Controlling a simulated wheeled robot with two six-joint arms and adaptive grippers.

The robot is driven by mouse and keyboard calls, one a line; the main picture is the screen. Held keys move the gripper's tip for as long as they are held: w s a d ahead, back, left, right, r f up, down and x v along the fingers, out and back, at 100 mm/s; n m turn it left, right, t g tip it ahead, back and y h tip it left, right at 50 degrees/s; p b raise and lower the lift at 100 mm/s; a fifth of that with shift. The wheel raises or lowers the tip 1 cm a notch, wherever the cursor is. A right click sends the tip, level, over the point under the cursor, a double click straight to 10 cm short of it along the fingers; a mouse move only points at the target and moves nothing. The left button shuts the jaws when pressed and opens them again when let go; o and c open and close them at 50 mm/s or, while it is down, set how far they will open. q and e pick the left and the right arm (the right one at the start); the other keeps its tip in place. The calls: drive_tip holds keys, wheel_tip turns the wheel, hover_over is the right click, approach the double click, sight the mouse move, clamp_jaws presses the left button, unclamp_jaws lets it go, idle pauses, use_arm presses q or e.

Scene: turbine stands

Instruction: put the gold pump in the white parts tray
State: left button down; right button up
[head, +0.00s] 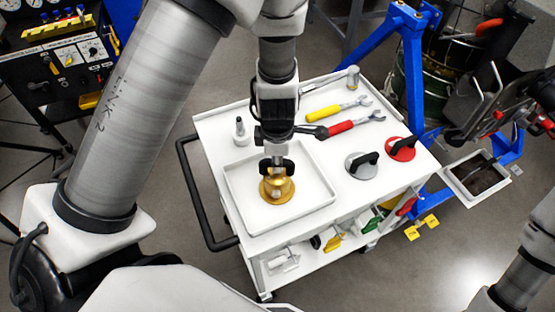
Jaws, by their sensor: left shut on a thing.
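The gold pump (277,190) is a round brass-coloured piece with a wide base, seen in the head view over the white parts tray (318,205). The tray is a shallow square on the left part of the cart's top. My left gripper (277,167) points down from above and is shut on the top of the pump. My right gripper is not in view; only part of that arm shows at the lower right.
The white cart (398,180) also holds a grey suction-cup-like part (358,166), a red one (400,150), a yellow-handled wrench (325,113), a red-handled wrench (345,126) and a small metal fitting (240,131). A blue stand (412,70) is behind right. The tray's right half is clear.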

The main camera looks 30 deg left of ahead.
use_arm(q)
drive_tip(key=shift+f, duration=0.25)
